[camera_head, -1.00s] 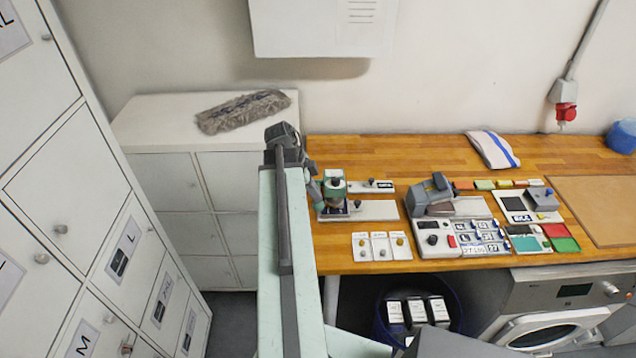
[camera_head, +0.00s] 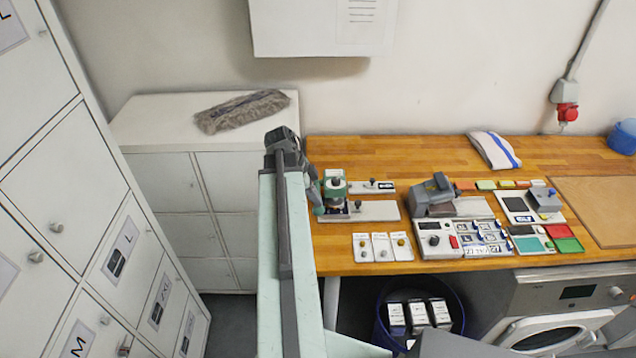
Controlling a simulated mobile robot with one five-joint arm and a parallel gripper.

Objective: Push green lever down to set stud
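A small green press (camera_head: 335,187) stands at the left end of the wooden bench, on a grey base plate (camera_head: 372,211). A green lever-like part (camera_head: 318,210) shows at its front left, low beside the press. My gripper (camera_head: 312,190) is dark and small in the view, at the end of my arm, close against the left side of the press. It appears to be at or touching the lever, but contact is not clear. The fingers are partly hidden and too small to tell open from shut. The stud under the press cannot be made out.
Cards with studs (camera_head: 382,247) lie in front of the press. A grey machine (camera_head: 433,196) and a control box (camera_head: 434,240) stand to the right. White lockers (camera_head: 60,190) fill the left.

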